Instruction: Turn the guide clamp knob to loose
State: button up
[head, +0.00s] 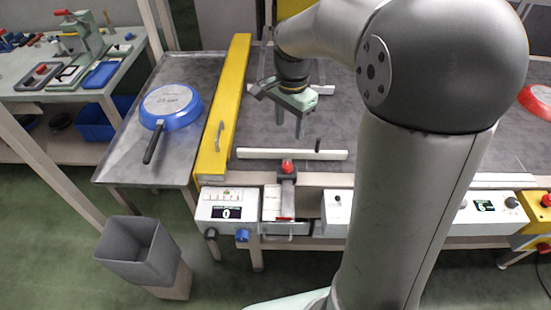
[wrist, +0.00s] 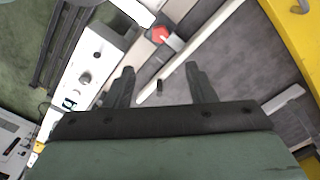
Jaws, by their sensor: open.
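A white guide bar (head: 265,154) lies across the front of the dark belt. It also shows in the wrist view (wrist: 205,52). A small black upright knob or peg (head: 317,146) stands at its right part; in the wrist view it (wrist: 159,86) appears between my fingers. A red knob (head: 288,167) sits on a grey block at the front edge, and it shows in the wrist view (wrist: 161,34). No label shows which one is the clamp knob. My gripper (head: 290,128) is open and empty above the belt, pointing down, apart from both. Its fingers also show in the wrist view (wrist: 160,68).
A yellow guard (head: 221,115) stands left of the belt. A blue pan (head: 180,98) lies on the metal side table. A control box (head: 228,205) with a display and a grey bin (head: 138,250) are in front. A red pan (head: 538,100) is at far right.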

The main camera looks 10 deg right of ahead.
aim_at(288, 165)
notch_tip(288, 165, down, 15)
jog(key=shift+r, duration=0.1)
dwell(0.3)
jog(key=c, duration=1)
